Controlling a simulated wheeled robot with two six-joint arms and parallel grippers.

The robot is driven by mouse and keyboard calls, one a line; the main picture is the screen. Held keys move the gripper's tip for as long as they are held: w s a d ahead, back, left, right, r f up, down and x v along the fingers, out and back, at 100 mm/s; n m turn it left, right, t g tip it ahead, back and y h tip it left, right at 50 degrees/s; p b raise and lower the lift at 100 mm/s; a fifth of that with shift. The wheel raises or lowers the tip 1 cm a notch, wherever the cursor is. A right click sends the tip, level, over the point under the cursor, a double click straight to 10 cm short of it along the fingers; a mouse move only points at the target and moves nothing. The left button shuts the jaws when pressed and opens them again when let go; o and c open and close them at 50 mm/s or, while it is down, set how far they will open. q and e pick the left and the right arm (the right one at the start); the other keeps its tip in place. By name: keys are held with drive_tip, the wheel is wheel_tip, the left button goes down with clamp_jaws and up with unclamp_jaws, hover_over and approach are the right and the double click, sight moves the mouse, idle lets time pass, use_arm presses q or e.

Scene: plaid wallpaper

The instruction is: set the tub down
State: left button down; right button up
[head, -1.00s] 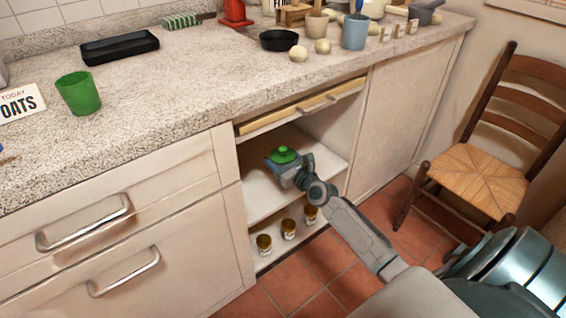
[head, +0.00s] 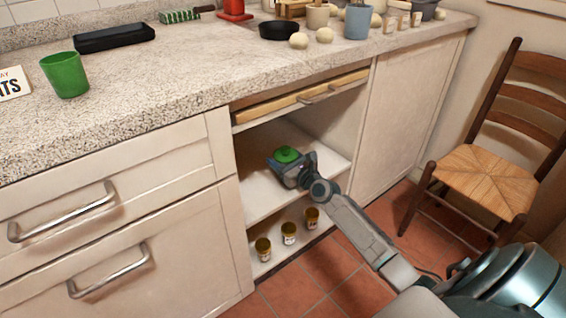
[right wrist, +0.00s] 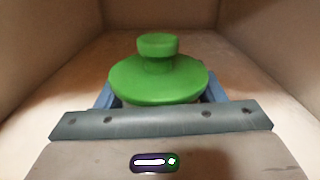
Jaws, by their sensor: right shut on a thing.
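The tub shows as a round green lid with a knob (head: 287,154) inside the open cabinet, above its upper shelf (head: 262,200). In the right wrist view the green lid (right wrist: 158,78) fills the middle, and the tub's body below it is mostly hidden. My right gripper (head: 284,166) reaches into the cabinet and is shut on the tub. Its blue-grey fingers show on both sides of the lid. I cannot tell whether the tub's base touches the shelf. My left gripper is not in view.
Several small jars with brown lids (head: 288,233) stand on the lower shelf. A partly open drawer (head: 300,95) lies over the opening. The counter (head: 190,80) holds a green cup (head: 65,76) and a black tray (head: 113,38). A wooden chair (head: 485,180) stands at right.

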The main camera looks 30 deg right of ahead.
drive_tip(key=o, duration=1)
